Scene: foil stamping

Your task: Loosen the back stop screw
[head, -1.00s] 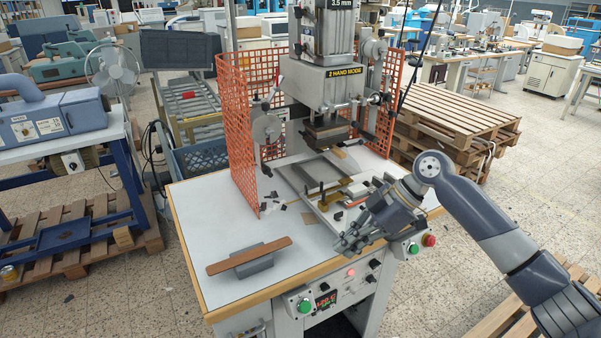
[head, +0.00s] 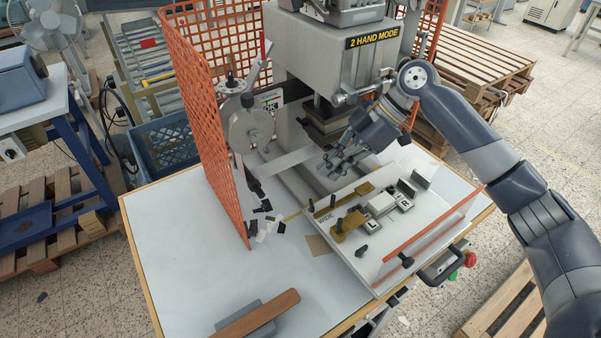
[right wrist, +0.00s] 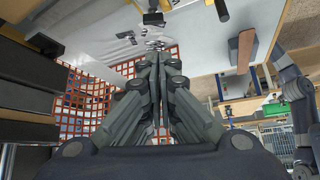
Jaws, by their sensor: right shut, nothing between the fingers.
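A brass bar (head: 343,200) with small dark screw knobs lies across the rear of the press's white sliding plate (head: 385,262). A brass block (head: 349,224) with a dark knob stands nearer the front left. I cannot tell for certain which knob is the back stop screw. My right gripper (head: 331,168) is shut and empty, above the plate behind the brass bar and in front of the press head. In the right wrist view, its closed fingers (right wrist: 158,62) point towards a dark knob (right wrist: 153,18), with a visible gap. My left gripper is out of view.
The press head (head: 335,60) stands close behind my right gripper. An orange mesh guard (head: 205,110) stands at the left.

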